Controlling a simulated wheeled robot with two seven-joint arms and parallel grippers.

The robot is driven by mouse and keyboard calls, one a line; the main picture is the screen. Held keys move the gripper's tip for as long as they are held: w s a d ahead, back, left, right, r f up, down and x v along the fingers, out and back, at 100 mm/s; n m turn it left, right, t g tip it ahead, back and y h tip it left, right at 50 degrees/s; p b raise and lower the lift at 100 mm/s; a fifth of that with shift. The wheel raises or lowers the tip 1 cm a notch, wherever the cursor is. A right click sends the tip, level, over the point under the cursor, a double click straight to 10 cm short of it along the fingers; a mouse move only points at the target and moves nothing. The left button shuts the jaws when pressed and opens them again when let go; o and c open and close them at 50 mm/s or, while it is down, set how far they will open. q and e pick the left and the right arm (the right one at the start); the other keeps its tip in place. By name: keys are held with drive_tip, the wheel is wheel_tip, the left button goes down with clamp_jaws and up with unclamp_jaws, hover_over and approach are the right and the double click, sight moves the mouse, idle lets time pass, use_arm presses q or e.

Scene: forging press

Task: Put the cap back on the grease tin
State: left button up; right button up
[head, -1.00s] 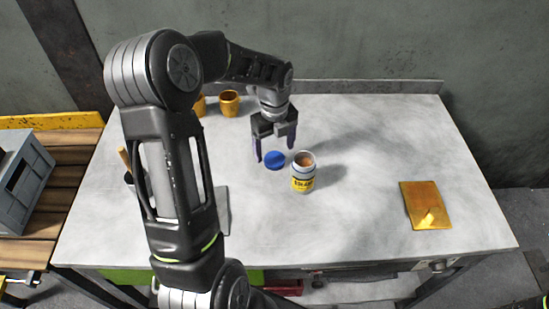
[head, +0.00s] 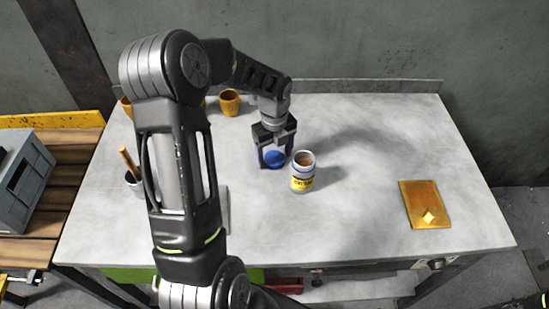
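The grease tin (head: 303,172) stands upright and uncapped in the middle of the table, white with a yellow label and brownish contents at its open top. The blue cap (head: 275,160) lies on the table just left of the tin. My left gripper (head: 275,161) is lowered over the cap, pointing down, with one finger on each side of it. Its fingers are apart, and I cannot see them pressing on the cap. The right finger is close to the tin. My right gripper is not in view.
A brass-coloured plate (head: 424,196) with a small block lies at the right. Orange cups (head: 230,101) stand at the back left. A pot with a wooden handle (head: 128,163) is at the left.

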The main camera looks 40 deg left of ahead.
sight(274, 158)
use_arm(q)
drive_tip(key=c, duration=1.2)
wheel_tip(274, 158, up, 10)
drive_tip(key=b, duration=0.1)
idle(0.6)
